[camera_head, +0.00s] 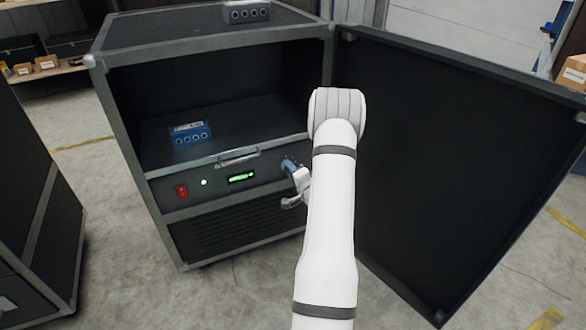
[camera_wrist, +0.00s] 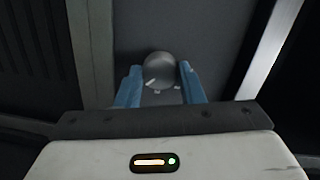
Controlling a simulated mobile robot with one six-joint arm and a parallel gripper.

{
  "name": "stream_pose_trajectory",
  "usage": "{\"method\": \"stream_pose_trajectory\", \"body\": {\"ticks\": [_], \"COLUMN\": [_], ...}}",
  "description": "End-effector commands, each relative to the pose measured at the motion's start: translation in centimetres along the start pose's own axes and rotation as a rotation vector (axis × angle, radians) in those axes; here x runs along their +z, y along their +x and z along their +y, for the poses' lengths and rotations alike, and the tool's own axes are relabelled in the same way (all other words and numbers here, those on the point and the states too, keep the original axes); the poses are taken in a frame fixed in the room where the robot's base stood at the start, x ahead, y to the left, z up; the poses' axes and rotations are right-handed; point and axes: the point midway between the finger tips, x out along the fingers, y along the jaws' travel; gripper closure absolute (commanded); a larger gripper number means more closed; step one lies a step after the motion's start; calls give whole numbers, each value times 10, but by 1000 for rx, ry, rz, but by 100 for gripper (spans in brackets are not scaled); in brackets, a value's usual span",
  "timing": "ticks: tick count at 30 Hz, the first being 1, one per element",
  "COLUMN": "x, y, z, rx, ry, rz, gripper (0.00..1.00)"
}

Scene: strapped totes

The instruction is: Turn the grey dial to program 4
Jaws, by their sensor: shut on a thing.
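The grey dial (camera_wrist: 159,69) is a round knob on the dark front panel, with a light pointer line toward its lower left and small pale marks below it. My gripper (camera_wrist: 160,84) has its two blue fingers on either side of the dial and is shut on it. In the head view my gripper (camera_head: 288,165) reaches the right end of the case's control panel (camera_head: 220,184), and the dial is hidden behind the fingers and wrist. The marks around the dial are too small to read.
The panel carries a red switch (camera_head: 181,191), a green light (camera_head: 204,182) and a green display (camera_head: 241,177). A blue box (camera_head: 190,134) stands on the shelf above, near a handle (camera_head: 238,159). The open door (camera_head: 450,150) stands to the right of my arm. A grey box (camera_head: 248,12) is on top.

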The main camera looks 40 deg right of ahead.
Motion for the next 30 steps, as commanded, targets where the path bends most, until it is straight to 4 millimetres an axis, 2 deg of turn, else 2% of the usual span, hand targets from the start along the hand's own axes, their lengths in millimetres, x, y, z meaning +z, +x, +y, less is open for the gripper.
{"method": "stream_pose_trajectory", "body": {"ticks": [1,17,18,25,30], "x": [-7,-7,-7,-4,-3], "y": [1,0,0,0,0], "z": [-4,-2,-2,0,0], "rx": [-9,-8,-8,-4,-3], "ry": [6,27,27,28,28], "rz": [13,14,13,7,5], "gripper": [88,88,62,43,43]}}
